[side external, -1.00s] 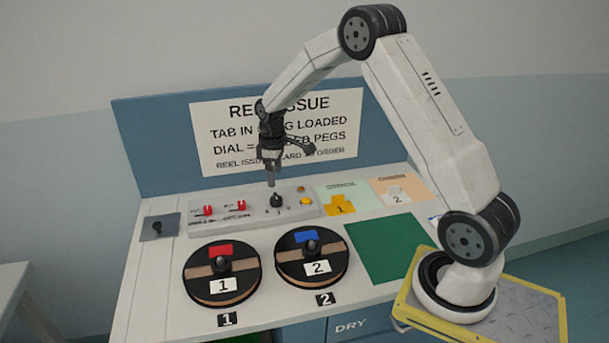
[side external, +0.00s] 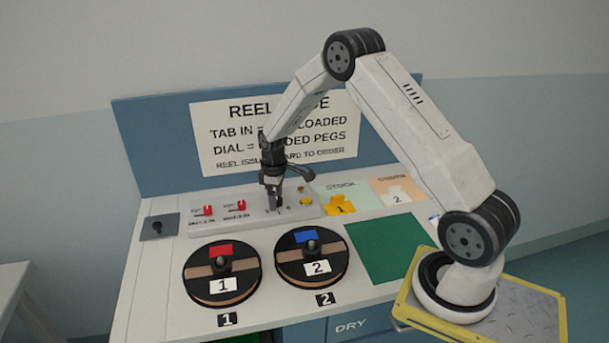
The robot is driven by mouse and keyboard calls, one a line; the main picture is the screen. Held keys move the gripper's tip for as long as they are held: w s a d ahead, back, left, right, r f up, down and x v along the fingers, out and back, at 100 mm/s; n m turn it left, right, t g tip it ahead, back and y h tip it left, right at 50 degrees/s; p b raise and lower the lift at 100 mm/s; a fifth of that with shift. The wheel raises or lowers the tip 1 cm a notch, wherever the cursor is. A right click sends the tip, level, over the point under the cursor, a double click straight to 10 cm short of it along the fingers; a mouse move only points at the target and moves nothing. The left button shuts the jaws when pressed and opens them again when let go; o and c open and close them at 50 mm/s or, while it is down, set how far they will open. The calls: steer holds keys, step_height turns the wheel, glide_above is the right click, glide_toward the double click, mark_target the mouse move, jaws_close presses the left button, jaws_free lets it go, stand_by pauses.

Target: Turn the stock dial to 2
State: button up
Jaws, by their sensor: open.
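The stock dial (side external: 275,203) is a small black knob on the grey control panel (side external: 220,222). My gripper (side external: 275,205) is down over the dial, with its fingers at the knob and pointing down. The jaws are open, and the fingers hide most of the knob. I cannot tell whether they touch it. The dial's pointer and the marks around it are too small and too covered to read.
Two red switches (side external: 208,211) (side external: 241,205) sit left of the dial. Amber buttons (side external: 305,201) sit to its right. Black reels 1 (side external: 205,291) and 2 (side external: 330,277) lie in front. Yellow tab 1 (side external: 340,206), white tab 2 (side external: 397,198) and a green mat (side external: 390,248) are to the right.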

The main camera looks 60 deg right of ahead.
jaws_close()
steer(key=shift+m, duration=0.5)
steer(key=m, duration=0.9)
stand_by(0.5)
